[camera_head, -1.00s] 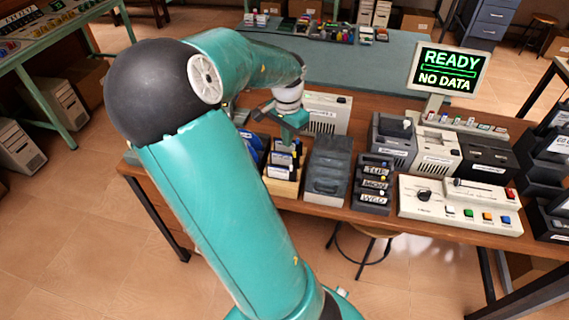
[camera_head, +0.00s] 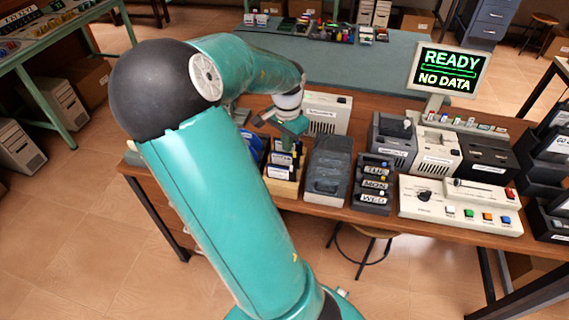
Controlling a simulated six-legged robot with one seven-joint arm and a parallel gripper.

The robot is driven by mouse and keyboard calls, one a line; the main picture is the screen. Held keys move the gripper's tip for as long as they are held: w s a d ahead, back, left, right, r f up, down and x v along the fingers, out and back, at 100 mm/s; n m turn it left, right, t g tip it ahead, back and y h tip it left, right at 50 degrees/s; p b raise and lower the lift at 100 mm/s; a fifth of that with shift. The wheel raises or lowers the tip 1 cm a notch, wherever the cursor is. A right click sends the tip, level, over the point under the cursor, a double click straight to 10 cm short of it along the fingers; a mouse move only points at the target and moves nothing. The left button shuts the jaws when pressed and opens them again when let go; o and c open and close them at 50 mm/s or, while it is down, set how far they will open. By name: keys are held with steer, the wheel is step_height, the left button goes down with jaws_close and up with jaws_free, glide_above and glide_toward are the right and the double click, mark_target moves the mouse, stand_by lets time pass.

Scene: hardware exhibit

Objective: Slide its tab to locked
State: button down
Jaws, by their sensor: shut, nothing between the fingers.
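A small wooden box (camera_head: 282,188) holds upright, labelled flat pieces (camera_head: 281,171) and stands near the front edge of the brown table. My gripper (camera_head: 287,142) points down just above or at the back of these pieces. It is shut with nothing held, and I cannot tell whether it touches any of them. No sliding tab can be made out at this size; the gripper hides part of the box's contents.
Right of the box stand a dark grey case (camera_head: 327,171) and a black rack (camera_head: 374,184) marked TUE, MON and WED. A cream console (camera_head: 460,205) with coloured buttons is farther right. A monitor (camera_head: 449,71) reads READY, NO DATA. A beige device (camera_head: 327,112) stands behind my gripper.

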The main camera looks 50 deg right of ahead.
steer(key=shift+f, duration=0.45)
steer(key=shift+s+d, duration=0.2)
steer(key=shift+s, duration=0.3)
steer(key=shift+s+d, duration=0.15)
steer(key=shift+s, duration=0.35)
stand_by(0.6)
steer(key=shift+w, duration=0.2)
steer(key=shift+a, duration=0.1)
steer(key=shift+w+r, duration=0.1)
steer(key=shift+r, duration=0.1)
step_height(320, 180, up, 7)
steer(key=shift+f, duration=0.2)
stand_by(0.5)
stand_by(0.4)
